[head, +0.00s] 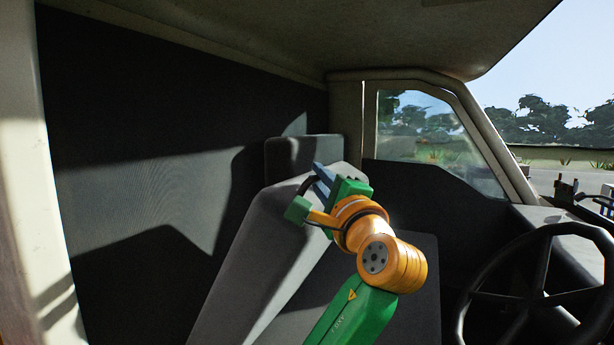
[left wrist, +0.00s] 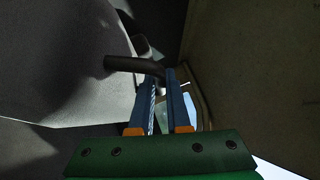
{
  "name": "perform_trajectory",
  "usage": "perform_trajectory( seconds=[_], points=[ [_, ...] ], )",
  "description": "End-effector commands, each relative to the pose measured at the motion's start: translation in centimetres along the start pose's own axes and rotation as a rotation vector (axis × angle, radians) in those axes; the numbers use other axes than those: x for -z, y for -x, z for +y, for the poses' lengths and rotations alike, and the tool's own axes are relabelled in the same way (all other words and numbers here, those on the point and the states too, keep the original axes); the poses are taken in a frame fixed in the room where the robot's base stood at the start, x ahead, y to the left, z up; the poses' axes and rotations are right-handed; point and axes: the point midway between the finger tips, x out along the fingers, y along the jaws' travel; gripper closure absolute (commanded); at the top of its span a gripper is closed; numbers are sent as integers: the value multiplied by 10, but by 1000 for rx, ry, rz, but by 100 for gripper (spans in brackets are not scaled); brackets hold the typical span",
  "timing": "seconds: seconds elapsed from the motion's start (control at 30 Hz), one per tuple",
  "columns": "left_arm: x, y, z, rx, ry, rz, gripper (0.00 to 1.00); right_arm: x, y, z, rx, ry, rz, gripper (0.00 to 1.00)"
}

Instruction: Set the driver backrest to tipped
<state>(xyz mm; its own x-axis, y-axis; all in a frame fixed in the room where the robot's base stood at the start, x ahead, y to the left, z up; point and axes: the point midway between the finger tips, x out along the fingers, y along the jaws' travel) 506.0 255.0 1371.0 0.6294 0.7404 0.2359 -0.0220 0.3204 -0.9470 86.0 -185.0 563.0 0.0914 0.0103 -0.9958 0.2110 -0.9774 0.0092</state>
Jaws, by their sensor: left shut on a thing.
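The grey driver backrest (head: 245,255) stands in the middle of the head view. It slants, with its upper end leaning right toward the steering wheel side. A dark curved handle (head: 307,183) is at its upper end. My left gripper (head: 319,176) is at that upper end, its blue fingers at the handle. In the left wrist view, the fingers (left wrist: 163,80) are closed on the dark handle (left wrist: 125,63), and the pale backrest (left wrist: 65,60) fills the left side. The lower end of the backrest is cut off by the frame. My right gripper is not in view.
The steering wheel (head: 535,300) and dashboard are at the right. Another grey seat back (head: 290,155) stands upright behind the driver backrest. The dark rear wall (head: 140,160) is at the left. The door window (head: 425,130) is beyond my gripper, and the roof is overhead.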

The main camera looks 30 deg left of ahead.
Motion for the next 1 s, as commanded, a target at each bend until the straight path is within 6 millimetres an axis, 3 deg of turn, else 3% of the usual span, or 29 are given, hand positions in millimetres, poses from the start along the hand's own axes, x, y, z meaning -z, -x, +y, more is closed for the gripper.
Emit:
perform_trajectory(
  seconds=[0.37, 0.4, 0.47, 0.5, 0.77, 1.0],
  points=[
    [1, 1, 0, 1, -1, 0, 100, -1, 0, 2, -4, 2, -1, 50],
    [1, 1, 0, 1, -1, 0, 74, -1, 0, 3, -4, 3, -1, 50],
    [1, 1, 0, 1, -1, 0, 58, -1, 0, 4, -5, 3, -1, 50],
    [1, 1, 0, 1, -1, 0, 55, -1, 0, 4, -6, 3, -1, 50],
    [1, 2, 1, 1, -1, 0, 55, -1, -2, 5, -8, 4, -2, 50],
    [3, 48, 6, 3, 3, 3, 55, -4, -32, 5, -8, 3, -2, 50]
  ],
)
